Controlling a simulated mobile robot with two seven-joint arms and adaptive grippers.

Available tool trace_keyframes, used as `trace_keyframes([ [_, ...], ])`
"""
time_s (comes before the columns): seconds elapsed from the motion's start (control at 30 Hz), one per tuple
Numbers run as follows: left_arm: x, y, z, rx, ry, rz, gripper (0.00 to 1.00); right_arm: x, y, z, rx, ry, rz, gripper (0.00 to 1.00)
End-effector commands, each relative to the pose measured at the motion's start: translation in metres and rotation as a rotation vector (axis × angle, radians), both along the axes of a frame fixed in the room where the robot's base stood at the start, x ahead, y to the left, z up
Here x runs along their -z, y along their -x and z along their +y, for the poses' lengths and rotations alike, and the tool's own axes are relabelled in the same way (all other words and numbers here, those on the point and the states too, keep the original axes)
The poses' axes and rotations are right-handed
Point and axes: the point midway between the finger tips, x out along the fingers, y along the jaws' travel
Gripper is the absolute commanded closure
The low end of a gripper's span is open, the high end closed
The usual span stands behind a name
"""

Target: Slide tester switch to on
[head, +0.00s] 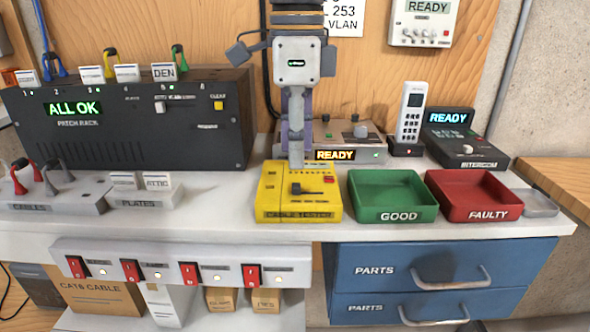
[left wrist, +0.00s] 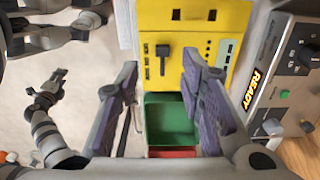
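The yellow cable tester (head: 272,196) lies on the white bench, left of the green tray. Its dark slide switch (head: 296,188) sits at the left end of a short slot in the head view. In the left wrist view the switch (left wrist: 163,52) shows between and beyond my fingers. My left gripper (head: 296,164) points down over the back part of the tester, and its fingers (left wrist: 160,62) are spread with nothing between them. Whether they touch the tester is unclear. My right gripper (left wrist: 46,92) appears small at the left wrist view's left side; its fingers are too small to judge.
The green GOOD tray (head: 401,215) and red FAULTY tray (head: 484,215) stand right of the tester. A grey station with a READY display (head: 335,155) is close behind it. The black patch rack (head: 130,125) stands left. A red-switch strip (head: 180,262) runs below the bench front.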

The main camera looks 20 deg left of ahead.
Motion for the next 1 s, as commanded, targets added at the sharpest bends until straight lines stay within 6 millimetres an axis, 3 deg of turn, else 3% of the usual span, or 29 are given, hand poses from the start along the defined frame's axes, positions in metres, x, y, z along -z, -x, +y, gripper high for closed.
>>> trace_keyframes([
  [0.23,0.045,0.001,0.001,-0.001,-0.001,-0.001,0.65,-0.006,-0.008,0.000,0.000,0.000,-0.029,0.60],
  [0.57,0.055,0.000,0.000,-0.001,0.000,0.000,0.65,-0.007,-0.008,0.000,0.000,0.000,-0.030,0.60],
  [0.73,0.055,0.000,0.000,-0.001,0.000,0.000,0.99,-0.006,-0.008,0.000,0.000,0.000,-0.030,0.60],
  [1.0,0.057,-0.003,0.000,-0.001,0.000,0.002,1.00,-0.004,-0.006,0.000,0.000,0.000,-0.021,0.60],
])
